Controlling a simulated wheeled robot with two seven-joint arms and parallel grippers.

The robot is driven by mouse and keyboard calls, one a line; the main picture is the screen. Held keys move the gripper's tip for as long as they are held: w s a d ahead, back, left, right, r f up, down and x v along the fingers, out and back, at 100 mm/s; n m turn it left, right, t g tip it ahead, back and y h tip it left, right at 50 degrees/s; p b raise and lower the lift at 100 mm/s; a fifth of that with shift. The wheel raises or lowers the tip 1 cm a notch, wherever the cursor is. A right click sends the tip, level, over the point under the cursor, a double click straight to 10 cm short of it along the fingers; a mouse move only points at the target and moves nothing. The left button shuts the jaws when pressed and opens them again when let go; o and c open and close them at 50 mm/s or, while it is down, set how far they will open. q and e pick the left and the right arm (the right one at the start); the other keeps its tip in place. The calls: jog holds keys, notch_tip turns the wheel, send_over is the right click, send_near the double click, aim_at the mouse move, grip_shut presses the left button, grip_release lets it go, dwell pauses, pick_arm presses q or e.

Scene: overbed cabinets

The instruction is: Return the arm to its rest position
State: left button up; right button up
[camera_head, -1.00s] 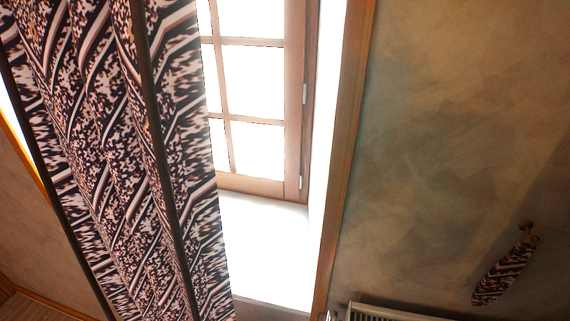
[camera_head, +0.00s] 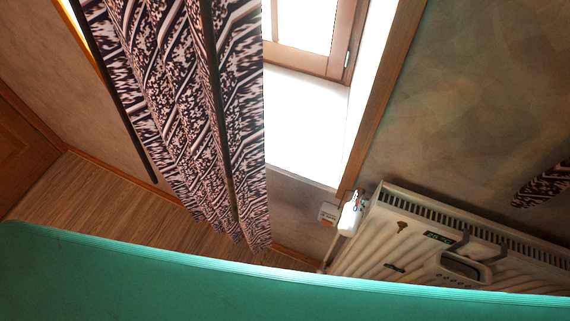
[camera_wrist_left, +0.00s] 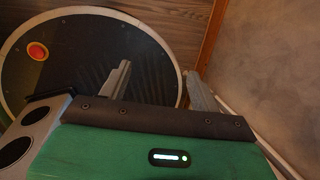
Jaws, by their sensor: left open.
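My left gripper (camera_wrist_left: 160,85) shows in the left wrist view. Its two grey fingers stand apart with nothing between them. Behind the fingers in that view is my round dark base with a red button, on the wood floor. In the head view neither gripper shows. A broad green surface fills the bottom of the head view and hides what lies below; I cannot tell which part it is. My right gripper is in no view.
A patterned curtain (camera_head: 185,110) hangs beside a bright window (camera_head: 305,25). A white radiator (camera_head: 450,245) stands at the lower right. Bare wood floor (camera_head: 110,205) shows at left. In the wrist view, a wall (camera_wrist_left: 270,70) rises at right, close to my left gripper.

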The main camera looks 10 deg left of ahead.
pick_arm(q)
jog(key=s+a+f+n+g+b, duration=0.2)
jog(key=s+a+f+n, duration=0.5)
jog(key=n, duration=1.2)
jog(key=shift+f, duration=0.3)
